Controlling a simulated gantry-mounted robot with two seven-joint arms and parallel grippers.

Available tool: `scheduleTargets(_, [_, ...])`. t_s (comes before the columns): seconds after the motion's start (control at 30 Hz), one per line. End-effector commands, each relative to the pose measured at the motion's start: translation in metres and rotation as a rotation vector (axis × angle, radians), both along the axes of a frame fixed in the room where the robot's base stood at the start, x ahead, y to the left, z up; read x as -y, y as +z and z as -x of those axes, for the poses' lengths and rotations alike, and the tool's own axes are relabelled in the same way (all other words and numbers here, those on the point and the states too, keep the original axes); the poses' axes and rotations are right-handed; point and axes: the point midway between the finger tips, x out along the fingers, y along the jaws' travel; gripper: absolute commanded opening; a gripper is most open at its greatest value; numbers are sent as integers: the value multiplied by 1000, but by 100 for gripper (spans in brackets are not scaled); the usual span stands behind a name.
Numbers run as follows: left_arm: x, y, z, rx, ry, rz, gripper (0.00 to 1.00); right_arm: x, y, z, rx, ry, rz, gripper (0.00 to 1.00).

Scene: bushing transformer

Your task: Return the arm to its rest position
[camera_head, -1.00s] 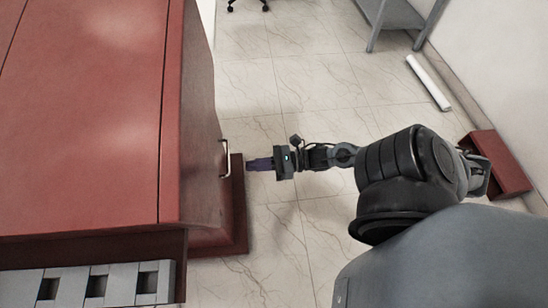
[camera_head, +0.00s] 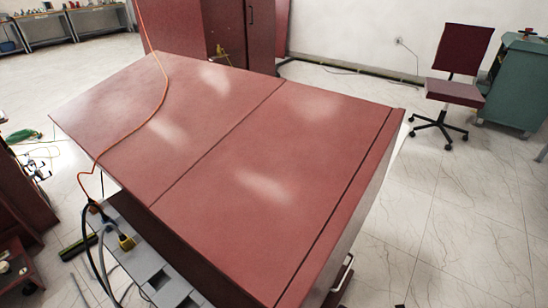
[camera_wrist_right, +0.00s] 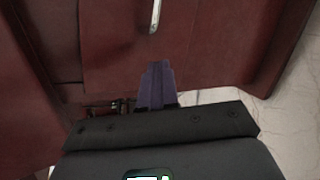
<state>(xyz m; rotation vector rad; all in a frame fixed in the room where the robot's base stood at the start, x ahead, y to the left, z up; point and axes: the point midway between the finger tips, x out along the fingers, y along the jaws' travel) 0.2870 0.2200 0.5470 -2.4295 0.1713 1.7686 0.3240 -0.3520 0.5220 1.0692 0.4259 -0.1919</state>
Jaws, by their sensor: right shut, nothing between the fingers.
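My right gripper (camera_wrist_right: 157,66) shows in the right wrist view, its purple fingers shut together with nothing between them. It points toward the red-brown side of the cabinet, and a pale metal handle (camera_wrist_right: 155,16) lies beyond the fingertips. I cannot tell the exact gap to the cabinet. In the head view the large red cabinet (camera_head: 240,150) fills the middle, with a handle (camera_head: 345,274) low on its right side. Neither of my arms shows in the head view, and my left gripper is not in view.
An orange cable (camera_head: 163,85) runs over the cabinet's top. Grey blocks (camera_head: 165,285) sit along its near left edge. A chair (camera_head: 455,90) and a green machine (camera_head: 515,85) stand at the right. The tiled floor (camera_head: 470,220) right of the cabinet is clear.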

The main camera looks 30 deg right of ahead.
Motion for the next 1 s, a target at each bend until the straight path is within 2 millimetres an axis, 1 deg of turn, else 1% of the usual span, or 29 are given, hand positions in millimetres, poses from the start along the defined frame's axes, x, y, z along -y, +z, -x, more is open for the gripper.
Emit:
scheduleTargets(0.03, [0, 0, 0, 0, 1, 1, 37, -12, -1, -7, -61, -94, -132, 0])
scheduleTargets(0.13, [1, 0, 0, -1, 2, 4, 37, -33, -6, -11, -196, -310, -399, 0])
scheduleTargets(0.3, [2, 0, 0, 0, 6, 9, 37, -71, -4, -5, -392, -712, -799, 0])
scheduleTargets(0.4, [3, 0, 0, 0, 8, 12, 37, -91, 2, 4, -477, -933, -973, 0])
scheduleTargets(0.5, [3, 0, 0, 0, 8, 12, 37, -109, 10, 15, -542, -1135, -1106, 0])
scheduleTargets(0.67, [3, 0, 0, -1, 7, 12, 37, -135, 27, 34, -614, -1444, -1262, 0])
scheduleTargets(0.7, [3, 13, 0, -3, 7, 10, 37, -137, 42, 38, -621, -1487, -1276, 0])
scheduleTargets(0.73, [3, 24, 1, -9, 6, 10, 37, -136, 54, 38, -619, -1482, -1271, 0])
scheduleTargets(0.77, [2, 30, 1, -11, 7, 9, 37, -135, 61, 38, -618, -1480, -1268, 0])
scheduleTargets(0.87, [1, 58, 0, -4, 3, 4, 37, -135, 86, 38, -619, -1479, -1267, 0])
scheduleTargets(0.9, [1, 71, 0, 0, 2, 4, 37, -135, 97, 38, -619, -1479, -1267, 0])
scheduleTargets(0.97, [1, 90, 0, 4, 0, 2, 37, -135, 114, 38, -619, -1478, -1266, 0])
scheduleTargets(1.0, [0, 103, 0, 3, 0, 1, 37, -135, 127, 38, -619, -1478, -1266, 0])
